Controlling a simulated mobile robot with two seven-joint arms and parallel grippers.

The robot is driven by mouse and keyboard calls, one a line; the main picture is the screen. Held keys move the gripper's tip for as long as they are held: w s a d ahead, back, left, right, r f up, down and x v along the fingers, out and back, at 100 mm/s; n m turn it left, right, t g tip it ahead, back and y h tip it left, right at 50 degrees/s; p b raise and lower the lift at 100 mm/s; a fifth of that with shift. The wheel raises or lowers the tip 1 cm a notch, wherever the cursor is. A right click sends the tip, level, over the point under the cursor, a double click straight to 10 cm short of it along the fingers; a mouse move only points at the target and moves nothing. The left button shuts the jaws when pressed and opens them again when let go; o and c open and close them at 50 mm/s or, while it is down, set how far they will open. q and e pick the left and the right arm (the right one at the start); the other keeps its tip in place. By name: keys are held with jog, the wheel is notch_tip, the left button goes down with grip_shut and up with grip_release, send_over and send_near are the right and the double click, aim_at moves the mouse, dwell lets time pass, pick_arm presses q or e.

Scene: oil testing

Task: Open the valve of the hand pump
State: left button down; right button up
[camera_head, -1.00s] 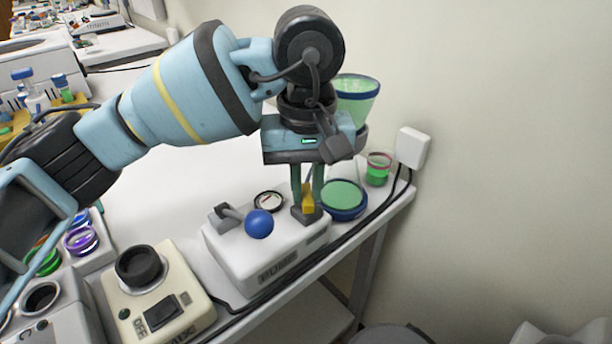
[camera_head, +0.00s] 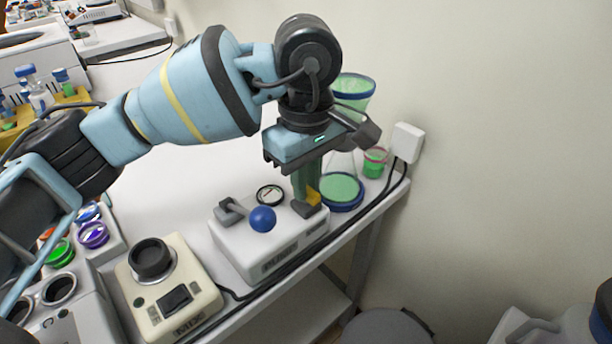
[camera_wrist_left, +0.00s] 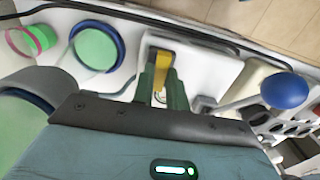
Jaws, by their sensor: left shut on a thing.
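The hand pump (camera_head: 258,248) is a white box near the table's right edge. On it are a lever with a blue ball knob (camera_head: 262,219), a round gauge (camera_head: 270,194) and a yellow valve handle (camera_head: 314,197) on a dark grey base. My left gripper (camera_head: 306,198) points down over the valve. In the left wrist view its two green fingers (camera_wrist_left: 162,92) are on either side of the yellow handle (camera_wrist_left: 162,62), shut on it. The fingers partly hide the valve in the head view. The right gripper is not in view.
A cream mixer (camera_head: 168,285) stands left of the pump. Behind the pump are a green-filled flask (camera_head: 342,191), a green funnel (camera_head: 352,92) and a small green cup (camera_head: 375,162). Black cables run along the table edge to a white wall box (camera_head: 408,142).

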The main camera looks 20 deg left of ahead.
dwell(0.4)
pick_arm(q)
jog(key=c, duration=1.4)
grip_release()
jog(key=shift+r, duration=0.1)
notch_tip(320, 180, up, 8)
jog(key=shift+f, duration=0.15)
